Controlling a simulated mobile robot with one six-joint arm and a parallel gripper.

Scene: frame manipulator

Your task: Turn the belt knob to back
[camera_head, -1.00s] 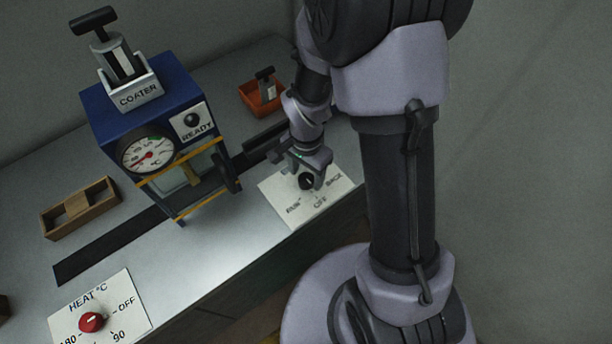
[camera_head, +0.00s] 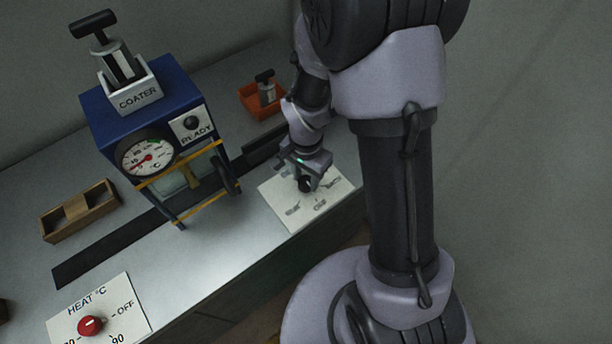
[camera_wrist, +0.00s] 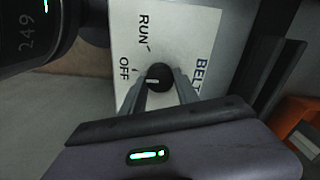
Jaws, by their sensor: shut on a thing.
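The belt knob (camera_wrist: 160,71) is a small dark round knob on a white panel (camera_wrist: 176,26) marked BELT, RUN and OFF. My gripper (camera_wrist: 158,82) is shut on the knob, one finger on each side. The knob's white mark points left in the wrist view, toward the OFF side. The BACK label is hidden in the wrist view. In the head view the panel (camera_head: 326,212) lies on the right end of the bench. There my gripper (camera_head: 304,180) reaches down to the knob, most of which it covers, and the panel's labels are blurred.
A blue coater (camera_head: 120,125) with a dial and READY lamp stands left of the panel. A dark belt strip (camera_head: 110,245) runs beneath it. An orange bin (camera_head: 262,105) sits behind the panel. A wooden tray (camera_head: 80,215) and a red heat knob (camera_head: 90,325) are farther left.

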